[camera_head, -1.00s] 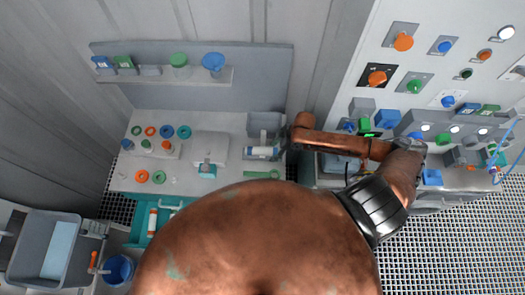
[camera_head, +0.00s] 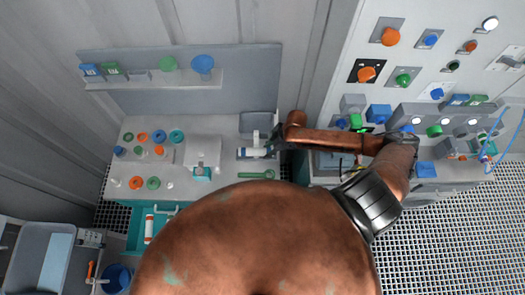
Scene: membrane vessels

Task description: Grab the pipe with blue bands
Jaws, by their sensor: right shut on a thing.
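The white pipe with blue bands (camera_head: 253,153) lies across the back right part of the grey worktop, below a small grey bin. My right gripper (camera_head: 273,143) is at the pipe's right end and is shut on it. The dark fingers hide that end. Whether the pipe is lifted off the worktop I cannot tell. My left gripper is not in the view.
Green and blue rings (camera_head: 177,136) and orange rings lie on the worktop (camera_head: 225,180) at left. A green wrench-like tool (camera_head: 256,175) lies below the pipe. A control panel (camera_head: 430,70) with knobs rises at right. A grey basin (camera_head: 45,255) stands at lower left.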

